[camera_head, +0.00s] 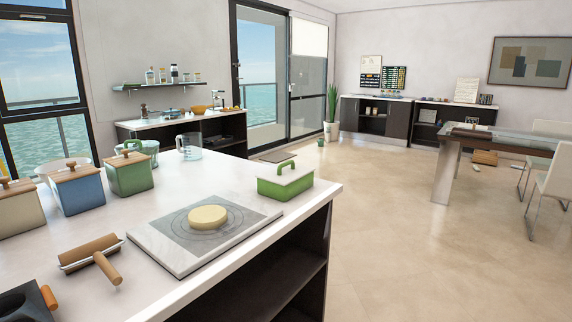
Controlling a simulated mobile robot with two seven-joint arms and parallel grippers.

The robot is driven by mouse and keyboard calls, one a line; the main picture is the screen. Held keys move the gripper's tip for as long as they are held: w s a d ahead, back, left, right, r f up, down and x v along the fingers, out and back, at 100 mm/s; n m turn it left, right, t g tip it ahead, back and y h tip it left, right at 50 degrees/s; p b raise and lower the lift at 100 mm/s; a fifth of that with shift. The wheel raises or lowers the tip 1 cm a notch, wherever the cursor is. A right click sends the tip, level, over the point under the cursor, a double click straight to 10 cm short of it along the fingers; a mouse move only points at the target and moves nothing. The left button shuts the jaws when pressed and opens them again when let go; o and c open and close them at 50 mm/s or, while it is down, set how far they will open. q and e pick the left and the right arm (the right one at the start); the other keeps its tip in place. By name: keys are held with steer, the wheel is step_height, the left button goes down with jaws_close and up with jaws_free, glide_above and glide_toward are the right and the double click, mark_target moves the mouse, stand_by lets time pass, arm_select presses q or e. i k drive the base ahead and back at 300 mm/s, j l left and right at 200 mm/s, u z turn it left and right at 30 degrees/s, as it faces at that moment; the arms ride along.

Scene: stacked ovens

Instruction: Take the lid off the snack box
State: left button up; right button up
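The low green box with a white lid and a green loop handle (285,182) looks like the snack box. It stands near the right end of the white counter (225,180), and its lid sits on top. Its inside is hidden. Three other lidded boxes stand at the left of the counter: cream (18,208), blue (78,189) and green (128,173). Neither of my grippers is in view.
A pale board with a round yellow dough or cheese piece (207,217) lies left of the snack box. A wooden-handled roller (92,255) and a dark object (25,302) lie front left. A glass jug (190,146) stands behind.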

mark_target(287, 173)
steer(key=i+l+u, duration=0.2)
steer(key=i+l, duration=0.4)
steer(key=i+l+u, duration=0.15)
steer(key=i+l, duration=0.4)
steer(key=l, duration=0.2)
